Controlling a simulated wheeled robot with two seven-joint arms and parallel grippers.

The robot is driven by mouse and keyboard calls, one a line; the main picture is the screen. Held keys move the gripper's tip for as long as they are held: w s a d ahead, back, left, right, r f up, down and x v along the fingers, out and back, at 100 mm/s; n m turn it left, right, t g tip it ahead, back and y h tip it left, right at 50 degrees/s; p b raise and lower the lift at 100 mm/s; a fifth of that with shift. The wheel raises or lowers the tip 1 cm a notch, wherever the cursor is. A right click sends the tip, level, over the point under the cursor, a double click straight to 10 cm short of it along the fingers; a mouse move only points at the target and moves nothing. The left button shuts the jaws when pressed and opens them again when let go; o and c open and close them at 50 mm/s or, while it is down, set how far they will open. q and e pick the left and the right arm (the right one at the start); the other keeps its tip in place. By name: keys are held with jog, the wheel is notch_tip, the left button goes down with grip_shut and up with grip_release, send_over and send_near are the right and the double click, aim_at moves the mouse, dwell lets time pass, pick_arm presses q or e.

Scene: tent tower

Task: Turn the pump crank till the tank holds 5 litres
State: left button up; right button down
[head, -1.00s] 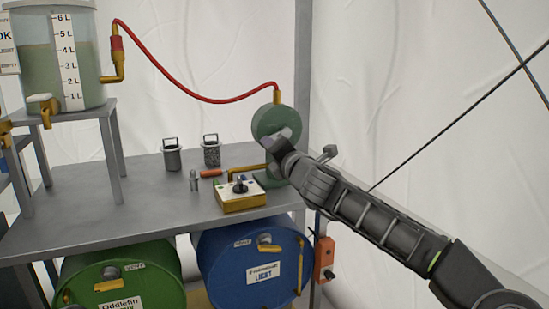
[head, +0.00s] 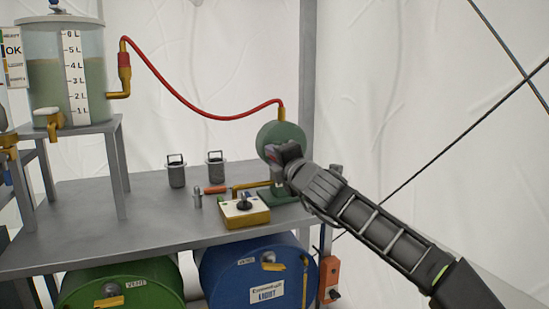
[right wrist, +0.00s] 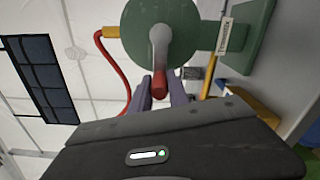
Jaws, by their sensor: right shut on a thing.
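The clear tank (head: 44,90) stands on a raised grey stand at the left of the head view. Its green liquid reaches between the 4 L and 5 L marks of the white scale (head: 75,80), roughly midway. The green pump (head: 270,132) stands at the back right of the bench. My right gripper (head: 284,156) is at the front of the pump and covers the crank there. In the right wrist view, the fingers close around the red crank handle (right wrist: 161,82), at the end of the grey crank arm (right wrist: 160,48). My left gripper is out of view.
A red hose (head: 195,108) runs from tank to pump. A yellow box with a dark knob (head: 245,212), two lidded canisters (head: 176,175) and a red-handled tool (head: 215,189) lie on the bench. Green (head: 150,282) and blue (head: 225,265) drums lie below. White tent wall is behind.

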jog(key=c, duration=1.3)
grip_release()
jog(key=shift+o, duration=0.2)
jog(key=shift+d, duration=0.1)
jog(key=shift+s+d+b, duration=0.25)
jog(key=shift+s+b, duration=0.05)
jog(key=shift+s, duration=0.2)
jog(key=b+v, duration=0.1)
jog(key=v, duration=0.5)
jog(key=shift+s+b, duration=0.35)
